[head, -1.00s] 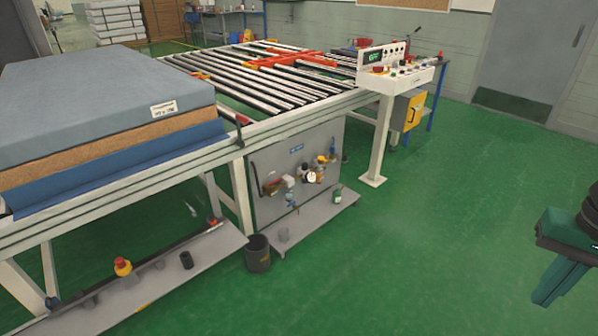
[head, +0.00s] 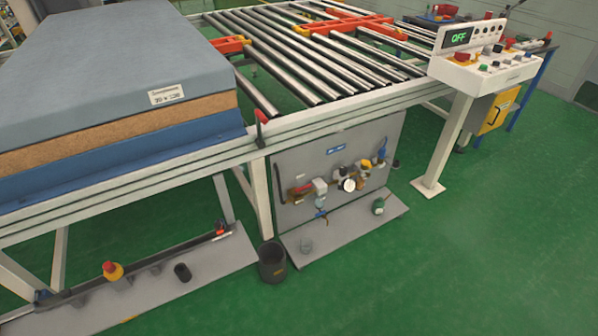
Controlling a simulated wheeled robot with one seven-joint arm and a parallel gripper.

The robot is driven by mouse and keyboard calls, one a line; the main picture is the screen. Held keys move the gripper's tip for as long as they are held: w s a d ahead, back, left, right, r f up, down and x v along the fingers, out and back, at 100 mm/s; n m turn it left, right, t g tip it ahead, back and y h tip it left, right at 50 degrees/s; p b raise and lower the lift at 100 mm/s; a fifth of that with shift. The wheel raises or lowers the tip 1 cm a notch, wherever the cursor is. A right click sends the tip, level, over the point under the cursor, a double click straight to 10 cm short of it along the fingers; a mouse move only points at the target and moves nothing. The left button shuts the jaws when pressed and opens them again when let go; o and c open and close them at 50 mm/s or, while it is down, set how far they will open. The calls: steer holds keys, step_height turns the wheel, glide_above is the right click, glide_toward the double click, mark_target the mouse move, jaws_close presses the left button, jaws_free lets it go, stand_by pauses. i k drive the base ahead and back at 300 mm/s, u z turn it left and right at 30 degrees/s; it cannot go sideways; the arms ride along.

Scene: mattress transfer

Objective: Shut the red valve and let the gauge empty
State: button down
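A grey panel (head: 330,215) under the conveyor frame carries a row of air fittings. A small round white gauge (head: 348,185) is near the middle of the row; its needle is too small to read. A reddish-brown part (head: 299,190) is at the left of the row, and I cannot tell whether it is the red valve or how it is turned. A white box (head: 320,185), a yellow part (head: 365,168) and a blue part (head: 381,156) are also in the row. My gripper is not in view.
A grey shelf (head: 365,225) juts out below the panel, with a green bottle (head: 378,206) on it. Green floor (head: 480,270) is clear at lower right.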

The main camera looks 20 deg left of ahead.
mark_target(297, 191)
steer(key=u, duration=0.5)
steer(key=i, duration=0.9)
steer(key=u, duration=0.6)
